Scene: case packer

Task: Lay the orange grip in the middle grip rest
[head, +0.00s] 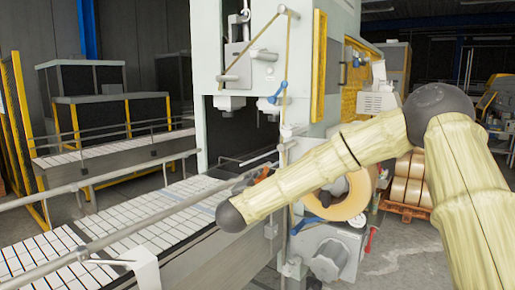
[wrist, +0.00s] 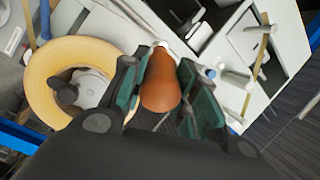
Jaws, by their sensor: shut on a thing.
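The orange grip (wrist: 160,82) shows in the wrist view as a smooth, rounded, tapering piece between the two dark green fingers of my gripper (wrist: 165,62). My gripper is shut on it and holds it in front of the machine. In the head view a small bit of orange (head: 264,174) shows behind my forearm, which hides most of my gripper. I cannot make out the middle grip rest in either view.
The machine's pale frame (head: 207,60) stands close by. A large tape roll (head: 350,197) is beside my arm and also in the wrist view (wrist: 42,92). A tiled conveyor (head: 130,235) with rails runs at left. A red lever (head: 370,240) sits low at right.

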